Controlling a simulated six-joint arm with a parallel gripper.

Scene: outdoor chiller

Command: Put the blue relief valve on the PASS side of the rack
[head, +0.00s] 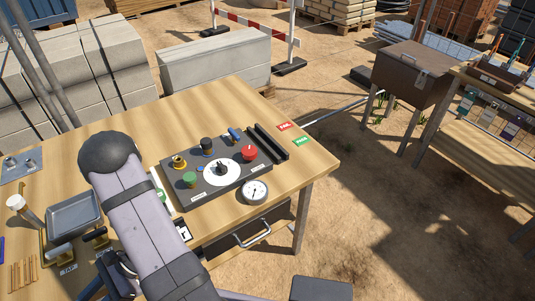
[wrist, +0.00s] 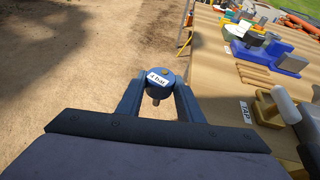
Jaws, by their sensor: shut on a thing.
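My gripper (wrist: 160,85) is shut on a blue relief valve (wrist: 154,87), a round blue body with a white label that seems to read "4 bar" and a short dark stem pointing down. In the wrist view it is held above sandy ground, left of the bench edge. In the head view my arm hides the held valve. The black rack (head: 271,142) is a slotted bar at the right of the bench top. A red tag (head: 284,126) lies beside its far part and a green PASS tag (head: 303,141) nearer the bench's right corner. No valve is clearly visible in the slots.
A dark test panel (head: 216,171) with coloured knobs and a gauge (head: 255,191) stands left of the rack. A small blue piece (head: 234,135) lies at its back edge. A metal tray (head: 75,215) sits at left. The bench's far middle (head: 190,115) is clear.

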